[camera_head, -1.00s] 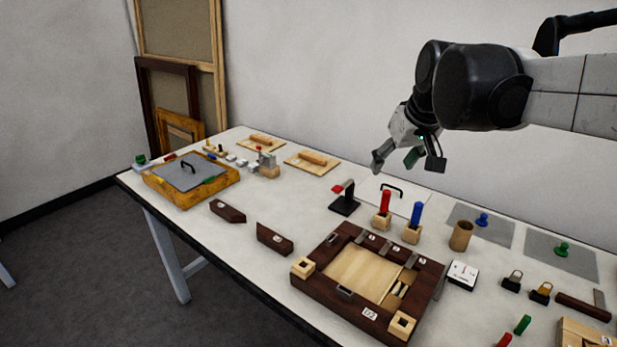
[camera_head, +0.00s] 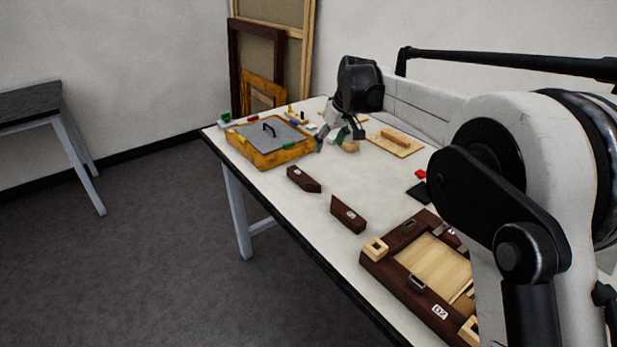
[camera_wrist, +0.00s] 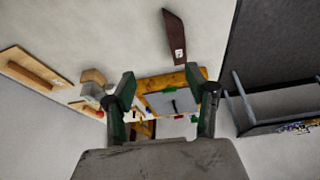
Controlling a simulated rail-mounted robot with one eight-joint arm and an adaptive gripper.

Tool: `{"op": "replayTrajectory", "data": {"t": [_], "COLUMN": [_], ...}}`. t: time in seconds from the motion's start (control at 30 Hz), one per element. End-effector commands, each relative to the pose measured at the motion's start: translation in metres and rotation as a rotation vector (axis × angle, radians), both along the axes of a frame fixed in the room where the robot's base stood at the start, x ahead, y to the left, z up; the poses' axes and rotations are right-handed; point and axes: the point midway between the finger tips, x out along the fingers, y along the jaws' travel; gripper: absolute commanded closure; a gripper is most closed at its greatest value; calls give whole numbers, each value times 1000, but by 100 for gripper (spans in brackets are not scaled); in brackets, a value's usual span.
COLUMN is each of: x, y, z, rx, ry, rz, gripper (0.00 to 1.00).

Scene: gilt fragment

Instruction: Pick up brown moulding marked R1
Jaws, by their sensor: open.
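Two short dark brown mouldings lie on the white table, each with a small white label too small to read, so I cannot tell which is R1. One moulding (camera_head: 304,180) lies nearer the yellow case; the other (camera_head: 348,215) lies nearer the brown frame. One brown moulding with a white label also shows at the top of the wrist view (camera_wrist: 174,35). My gripper (camera_head: 339,139) is open and empty, above the table behind the mouldings and right of the case. Its two spread fingers show in the wrist view (camera_wrist: 163,88), apart from the moulding.
A yellow case (camera_head: 262,153) with a grey lid and black handle stands left of my gripper. A dark brown frame (camera_head: 403,278) lies at the table's front right, partly hidden by my arm. A board with a wooden block (camera_head: 394,140) lies behind. Table around the mouldings is clear.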

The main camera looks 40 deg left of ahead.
Motion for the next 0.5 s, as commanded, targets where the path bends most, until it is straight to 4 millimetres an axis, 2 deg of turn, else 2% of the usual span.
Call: {"op": "replayTrajectory", "data": {"t": [0.03, 0.2, 0.37, 0.5], "x": [-5, -15, -16, -14], "y": [16, 45, 54, 62], "z": [-10, -30, -42, -62], "rx": [-2, -6, -7, -7], "ry": [1, 7, 9, 9], "rz": [24, 72, 84, 84], "gripper": [49, 49, 49, 49]}}
